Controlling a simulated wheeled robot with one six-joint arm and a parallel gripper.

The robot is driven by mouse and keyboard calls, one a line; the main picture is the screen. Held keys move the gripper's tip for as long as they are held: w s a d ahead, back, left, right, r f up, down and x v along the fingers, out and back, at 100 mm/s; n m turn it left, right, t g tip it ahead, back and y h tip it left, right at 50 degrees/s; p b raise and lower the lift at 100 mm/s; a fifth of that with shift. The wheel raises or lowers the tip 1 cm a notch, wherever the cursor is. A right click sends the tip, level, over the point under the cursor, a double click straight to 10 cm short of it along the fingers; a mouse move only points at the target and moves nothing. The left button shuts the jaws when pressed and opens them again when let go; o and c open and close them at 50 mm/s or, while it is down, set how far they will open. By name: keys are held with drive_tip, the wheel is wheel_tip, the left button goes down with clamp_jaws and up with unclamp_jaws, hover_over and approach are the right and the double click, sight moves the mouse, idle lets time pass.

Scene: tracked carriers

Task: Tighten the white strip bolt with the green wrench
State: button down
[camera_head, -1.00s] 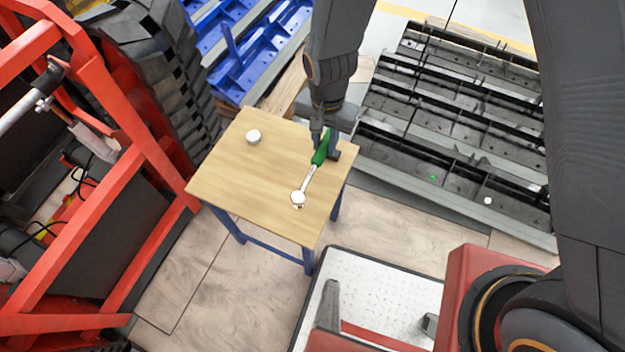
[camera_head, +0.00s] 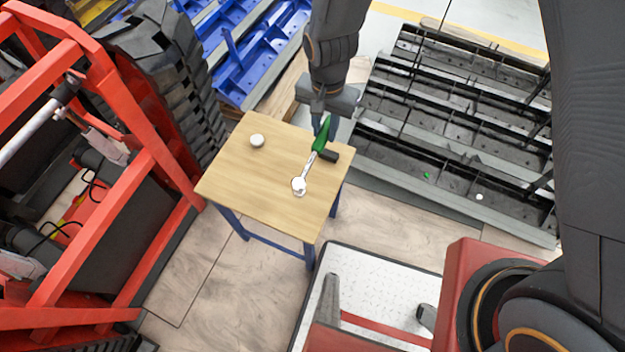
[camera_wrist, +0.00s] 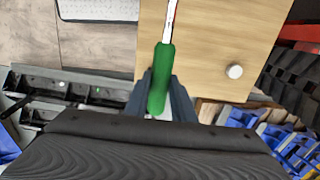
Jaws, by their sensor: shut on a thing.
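The green wrench has a green handle (camera_head: 321,135) and a bright metal shaft ending in a pale round head (camera_head: 299,185) over the table. My gripper (camera_head: 322,122) is shut on the handle; in the wrist view its fingers (camera_wrist: 161,92) lie on both sides of the green handle (camera_wrist: 161,75). The wrench head is outside the wrist view. A small white spot (camera_head: 479,197), perhaps the white strip bolt, is on the dark tracked carrier (camera_head: 455,150) at right; it also shows in the wrist view (camera_wrist: 61,84). A green spot (camera_head: 427,175) is left of it.
The wooden table (camera_head: 235,180) carries a white round piece (camera_head: 257,140) at its far left. A red frame (camera_head: 165,170) and dark tracks stand left. Blue carriers (camera_head: 250,60) lie behind. A pale plate (camera_head: 370,285) and my red base are in front.

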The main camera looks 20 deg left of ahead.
drive_tip(key=s+p, duration=0.3)
drive_tip(key=s, duration=1.7)
drive_tip(key=shift+r, duration=0.2)
